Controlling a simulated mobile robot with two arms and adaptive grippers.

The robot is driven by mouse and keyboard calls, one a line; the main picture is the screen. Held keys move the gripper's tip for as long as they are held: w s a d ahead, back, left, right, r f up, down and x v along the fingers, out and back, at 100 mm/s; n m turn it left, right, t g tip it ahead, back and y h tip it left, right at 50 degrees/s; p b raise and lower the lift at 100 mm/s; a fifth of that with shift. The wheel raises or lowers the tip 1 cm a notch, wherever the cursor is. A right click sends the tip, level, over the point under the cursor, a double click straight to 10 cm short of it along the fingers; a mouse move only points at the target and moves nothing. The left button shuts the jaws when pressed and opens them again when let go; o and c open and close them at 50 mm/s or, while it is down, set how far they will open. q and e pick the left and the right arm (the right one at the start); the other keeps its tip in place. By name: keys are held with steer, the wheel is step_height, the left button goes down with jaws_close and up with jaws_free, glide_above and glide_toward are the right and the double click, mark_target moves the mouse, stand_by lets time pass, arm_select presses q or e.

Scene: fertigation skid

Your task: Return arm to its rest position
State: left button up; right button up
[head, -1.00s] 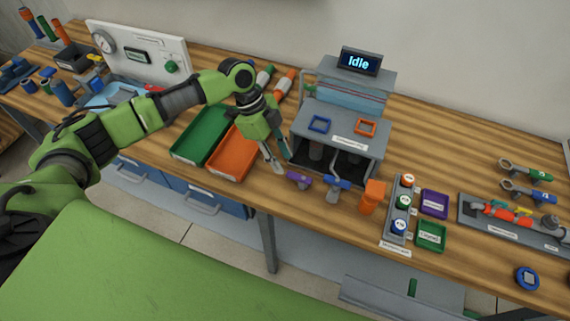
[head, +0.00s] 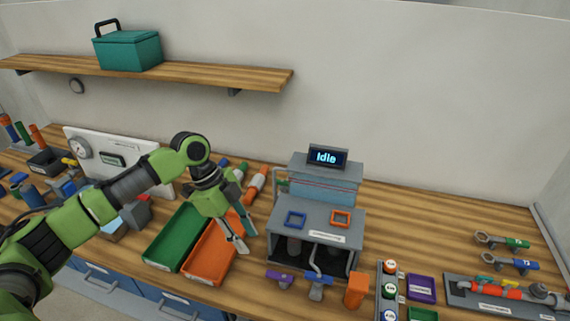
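My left arm comes in from the left in the head view. Its gripper (head: 242,241) hangs above the right edge of the orange tray (head: 207,262), beside the grey machine (head: 318,222). The two fingers are apart, with nothing visible between them. My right arm and gripper are not in view.
The machine's display (head: 326,157) reads "Idle". A green tray (head: 176,237) lies left of the orange one. An orange block (head: 356,290) and a purple-handled valve (head: 279,278) stand in front of the machine. A shelf (head: 200,75) holds a teal box (head: 128,50).

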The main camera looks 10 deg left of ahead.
arm_select(q)
steer(key=shift+n, duration=0.5)
steer(key=s+d+f, duration=0.2)
steer(key=f, duration=0.1)
steer(key=s+d+f, duration=0.2)
steer(key=d, duration=0.1)
steer(key=s+d+f, duration=0.2)
steer(key=d+f, duration=0.1)
steer(key=shift+s+d+f, duration=0.15)
steer(key=shift+s+f, duration=0.15)
steer(key=s+d+f+n+t, duration=0.2)
steer(key=s+d+f+n, duration=0.1)
steer(key=s+d, duration=0.25)
steer(key=s+a+f+n+t+y, duration=0.15)
steer(key=s+a+n+y, duration=0.25)
steer(key=s+a+n, duration=0.85)
step_height(320, 180, down, 28)
steer(key=s+r+b, duration=0.1)
steer(key=s+b, duration=0.1)
steer(key=b, duration=0.1)
steer(key=s+a+f+g+b, duration=0.2)
steer(key=s+f, duration=1.5)
steer(key=f, duration=0.4)
steer(key=shift+s+a+y+b, duration=0.15)
steer(key=shift+a+y+b, duration=0.1)
steer(key=shift+y+b, duration=0.05)
